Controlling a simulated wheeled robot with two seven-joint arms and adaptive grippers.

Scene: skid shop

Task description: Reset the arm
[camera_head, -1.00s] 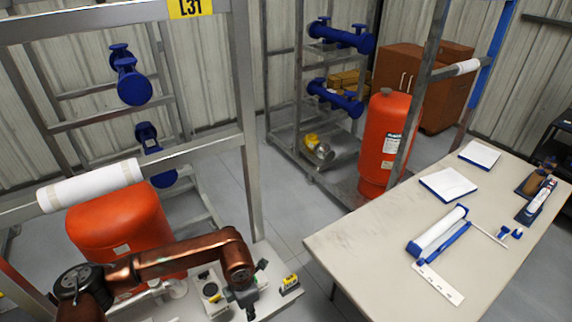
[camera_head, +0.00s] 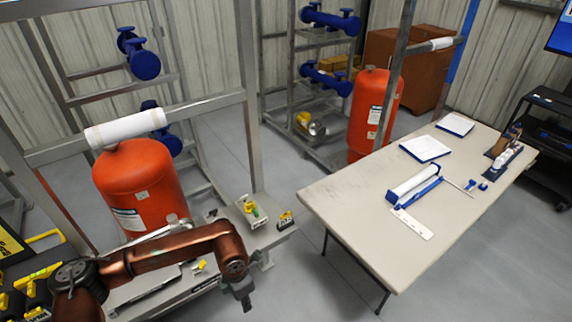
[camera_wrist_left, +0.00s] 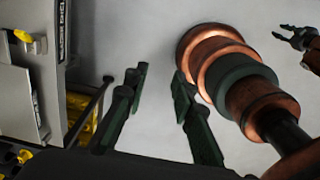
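My left arm comes in from the left in the head view, bent over the grey skid (camera_head: 222,240). Its gripper (camera_head: 243,296) points down beyond the skid's near right end, above the floor. In the left wrist view the two dark fingers of the left gripper (camera_wrist_left: 158,78) stand apart with only grey floor between them, so it is open and empty. A small dark gripper, which looks like my right one (camera_wrist_left: 290,38), shows at the top right of that view. The right arm does not show in the head view.
A red tank (camera_head: 139,186) stands behind my left arm, beside a metal frame post (camera_head: 247,100). A beige table (camera_head: 345,208) with a blue-and-white tube (camera_head: 414,184) stands to the right. Bare floor (camera_head: 300,275) lies between skid and table.

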